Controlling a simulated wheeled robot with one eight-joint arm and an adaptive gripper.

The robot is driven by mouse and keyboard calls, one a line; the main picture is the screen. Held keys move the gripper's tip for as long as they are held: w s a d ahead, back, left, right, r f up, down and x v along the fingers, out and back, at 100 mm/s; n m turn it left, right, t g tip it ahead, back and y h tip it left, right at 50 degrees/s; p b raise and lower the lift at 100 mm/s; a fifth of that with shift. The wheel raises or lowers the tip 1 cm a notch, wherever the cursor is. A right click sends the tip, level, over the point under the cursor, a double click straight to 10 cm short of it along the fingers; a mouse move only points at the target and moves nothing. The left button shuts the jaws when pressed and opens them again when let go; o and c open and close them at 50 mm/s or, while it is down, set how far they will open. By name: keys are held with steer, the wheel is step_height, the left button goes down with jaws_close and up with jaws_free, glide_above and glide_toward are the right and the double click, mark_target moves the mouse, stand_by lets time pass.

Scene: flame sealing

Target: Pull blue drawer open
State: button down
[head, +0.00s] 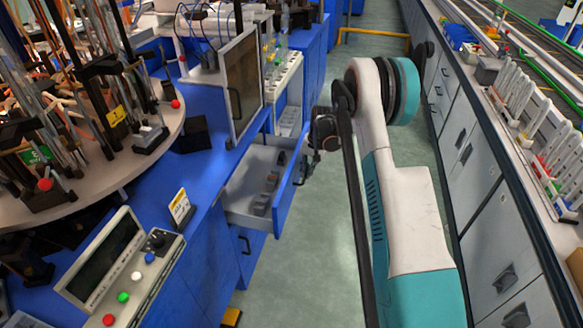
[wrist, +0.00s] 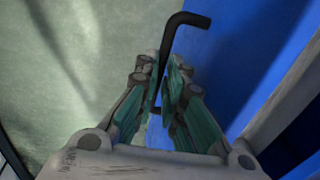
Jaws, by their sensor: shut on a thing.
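The blue drawer (head: 288,190) stands pulled out from the blue bench in the head view, with its pale inside and several small dark items in it showing. Its blue front also fills the right of the wrist view (wrist: 235,60). The black bar handle (wrist: 185,20) is on that front. My gripper (wrist: 166,82) is shut on the handle, with one finger on each side of it. In the head view my gripper (head: 312,150) is at the drawer's front, small and partly hidden by my arm.
A control box (head: 120,262) with coloured buttons and a yellow sign (head: 180,208) sit on the blue bench. A round table (head: 110,160) with tubes is at the left. White cabinets (head: 475,160) line the right. The green aisle floor (head: 310,265) is clear.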

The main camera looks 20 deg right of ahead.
steer(key=shift+s+d, duration=0.45)
steer(key=shift+d, duration=0.2)
steer(key=shift+s+d, duration=0.45)
steer(key=shift+d, duration=0.15)
steer(key=c, duration=1.7)
jaws_free()
steer(key=r, duration=0.4)
steer(key=d+r, duration=0.1)
steer(key=r, duration=0.3)
steer(key=s+r, duration=0.1)
steer(key=r, duration=0.2)
steer(key=shift+s+d+r, duration=0.1)
steer(key=shift+d+r, duration=0.3)
